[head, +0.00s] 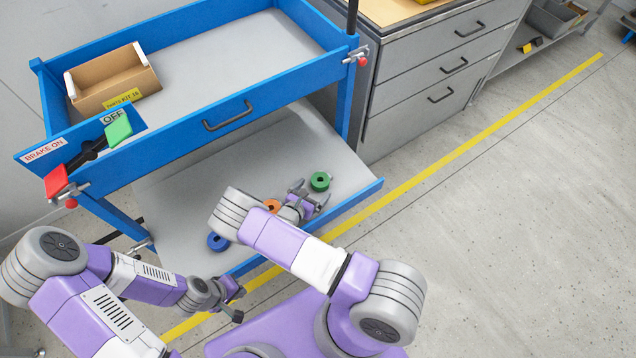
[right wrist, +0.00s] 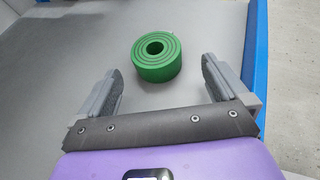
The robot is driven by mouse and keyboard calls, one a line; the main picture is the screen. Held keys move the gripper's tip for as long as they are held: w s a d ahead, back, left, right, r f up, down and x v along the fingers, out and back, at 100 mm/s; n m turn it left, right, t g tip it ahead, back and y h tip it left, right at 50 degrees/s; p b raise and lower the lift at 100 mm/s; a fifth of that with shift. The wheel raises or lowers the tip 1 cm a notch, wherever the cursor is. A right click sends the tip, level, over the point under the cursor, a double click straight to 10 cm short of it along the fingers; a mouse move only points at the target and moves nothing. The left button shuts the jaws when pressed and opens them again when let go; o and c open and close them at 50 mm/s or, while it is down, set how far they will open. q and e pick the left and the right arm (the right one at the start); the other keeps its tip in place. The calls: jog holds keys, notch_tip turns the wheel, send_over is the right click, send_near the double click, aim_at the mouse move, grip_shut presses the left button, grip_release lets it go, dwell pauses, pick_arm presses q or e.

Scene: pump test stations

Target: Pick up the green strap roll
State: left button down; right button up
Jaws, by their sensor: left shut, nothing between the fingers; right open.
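The green strap roll (head: 320,181) lies on the lower shelf of the blue cart, near its right end. In the right wrist view the green strap roll (right wrist: 156,57) lies flat, ahead of and between the fingers, apart from both. My right gripper (head: 311,199) is open and empty, just beside the roll over the shelf; its fingers also show in the right wrist view (right wrist: 160,90). My left gripper (head: 236,302) is shut and empty, low in front of the cart, outside the shelf.
An orange roll (head: 271,205) and a blue roll (head: 218,242) lie on the lower shelf (head: 190,190), partly behind my right arm. The shelf has a blue raised rim (head: 352,205). The cart's upper tray (head: 230,60) overhangs the back, holding a cardboard box (head: 112,82). Drawers (head: 440,60) stand right.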

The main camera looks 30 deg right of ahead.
aim_at(317, 183)
jog(key=b+x, duration=0.2)
jog(key=x, duration=0.2)
jog(key=shift+w+d, duration=0.1)
jog(key=shift+w, duration=0.15)
jog(key=shift+w+d, duration=0.25)
jog(key=shift+d, duration=0.1)
jog(key=shift+c, duration=0.5)
jog(key=c, duration=1)
